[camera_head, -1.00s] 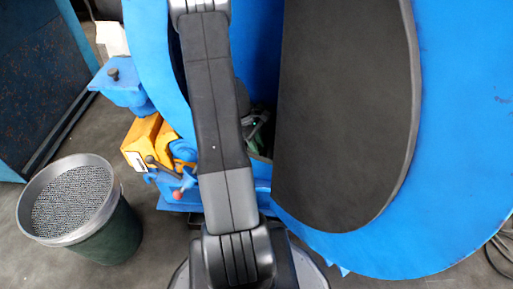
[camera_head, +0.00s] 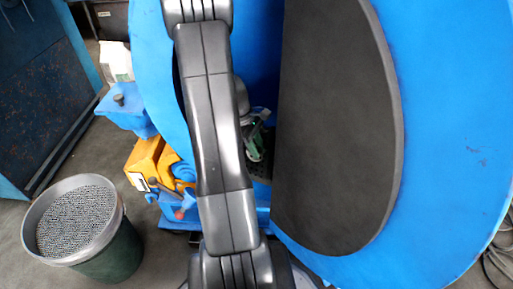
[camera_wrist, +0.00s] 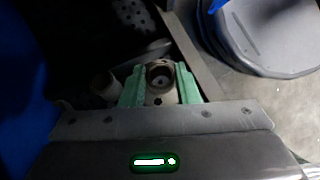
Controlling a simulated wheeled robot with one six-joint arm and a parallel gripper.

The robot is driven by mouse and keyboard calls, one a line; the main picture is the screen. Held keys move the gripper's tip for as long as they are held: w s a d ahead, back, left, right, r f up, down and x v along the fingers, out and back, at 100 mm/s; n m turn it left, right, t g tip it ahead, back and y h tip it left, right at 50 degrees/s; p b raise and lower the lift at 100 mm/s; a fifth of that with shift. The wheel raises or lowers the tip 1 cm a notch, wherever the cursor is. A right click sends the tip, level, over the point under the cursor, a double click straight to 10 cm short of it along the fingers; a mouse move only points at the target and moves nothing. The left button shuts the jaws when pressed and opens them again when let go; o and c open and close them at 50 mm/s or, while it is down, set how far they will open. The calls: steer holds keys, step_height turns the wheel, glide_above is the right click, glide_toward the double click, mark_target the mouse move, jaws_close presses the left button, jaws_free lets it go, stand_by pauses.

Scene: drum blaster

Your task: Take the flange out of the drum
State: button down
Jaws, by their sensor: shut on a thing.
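My gripper (camera_wrist: 161,82) has green fingers and is shut on the flange (camera_wrist: 159,73), a brownish-grey ring with a central hole, in the wrist view. In the head view my gripper (camera_head: 256,143) shows only in part, in the drum's opening beside my arm; the flange cannot be made out there. The blue drum (camera_head: 262,62) stands open, and its perforated dark floor (camera_wrist: 131,12) shows at the top of the wrist view. Pale and dark rounded parts (camera_wrist: 104,84) lie left of the held flange, dim and partly hidden.
The blue door with its dark lining (camera_head: 335,130) stands open at the right. A green bucket (camera_head: 110,255) full of small grey beads stands on the floor at left. An orange and blue mechanism (camera_head: 150,160) sits by the drum's lower left. A blue-black panel (camera_head: 40,90) is far left.

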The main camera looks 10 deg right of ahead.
steer(key=shift+r, duration=0.1)
steer(key=r+p, duration=0.3)
steer(key=w+r+p, duration=0.1)
steer(key=r, duration=0.1)
steer(key=shift+d+p, duration=0.1)
steer(key=shift+p, duration=0.3)
steer(key=shift+f, duration=0.1)
steer(key=a+r+p, duration=0.2)
steer(key=r, duration=0.1)
steer(key=a+r+p, duration=0.1)
steer(key=p, duration=0.1)
steer(key=shift+w+a+r, duration=0.25)
steer(key=shift+w+a, duration=0.1)
steer(key=shift+a, duration=0.05)
